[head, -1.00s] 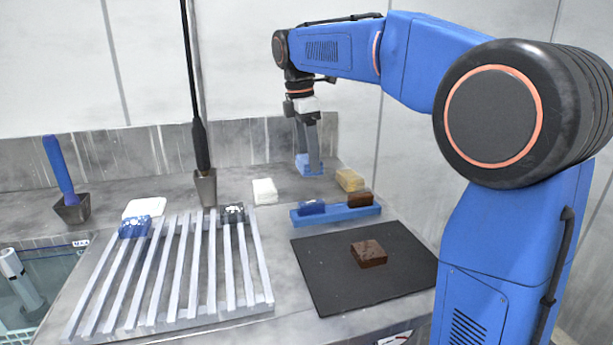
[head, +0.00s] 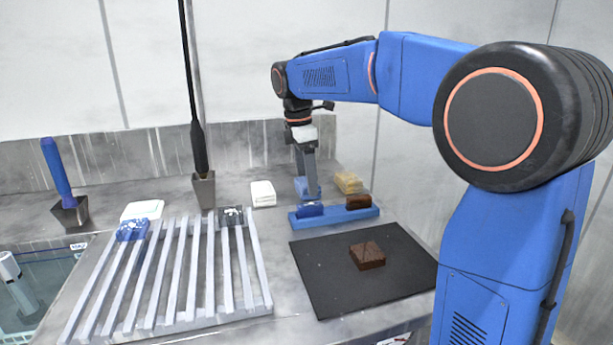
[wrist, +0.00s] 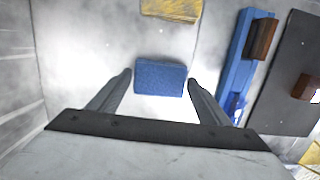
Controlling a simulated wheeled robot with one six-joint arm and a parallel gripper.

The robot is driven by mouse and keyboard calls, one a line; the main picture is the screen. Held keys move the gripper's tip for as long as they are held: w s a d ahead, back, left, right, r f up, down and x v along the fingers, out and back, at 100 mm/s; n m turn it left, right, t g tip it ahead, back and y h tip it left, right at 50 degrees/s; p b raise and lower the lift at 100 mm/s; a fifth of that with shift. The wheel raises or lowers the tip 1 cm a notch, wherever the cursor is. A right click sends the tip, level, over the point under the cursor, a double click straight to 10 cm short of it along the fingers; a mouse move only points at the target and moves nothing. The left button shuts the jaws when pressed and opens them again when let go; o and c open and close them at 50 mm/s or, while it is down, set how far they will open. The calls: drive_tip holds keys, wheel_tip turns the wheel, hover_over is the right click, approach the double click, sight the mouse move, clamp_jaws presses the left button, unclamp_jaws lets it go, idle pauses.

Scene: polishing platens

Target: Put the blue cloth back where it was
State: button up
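The blue cloth (wrist: 160,77), a small folded rectangle, lies between the two fingers of my gripper (wrist: 160,78) in the wrist view. A narrow gap shows on each side, so the gripper looks open around it. In the head view my gripper (head: 309,196) points down behind the blue holder, and the fingers partly hide the cloth (head: 301,186). The cloth is low, at about counter height; whether it rests fully on the counter is hard to tell.
A yellow folded cloth (head: 348,183) and a white one (head: 263,194) lie nearby. The blue holder (head: 335,217) bears blue and brown blocks. A black mat (head: 320,278) with a brown block (head: 367,256) and a slatted rack (head: 183,268) are in front.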

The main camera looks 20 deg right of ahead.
sight(301, 182)
drive_tip(key=shift+o, duration=1.1)
wheel_tip(301, 182, up, 12)
drive_tip(key=a, duration=0.1)
drive_tip(key=shift+a+r, duration=0.15)
drive_tip(key=shift+a, duration=0.1)
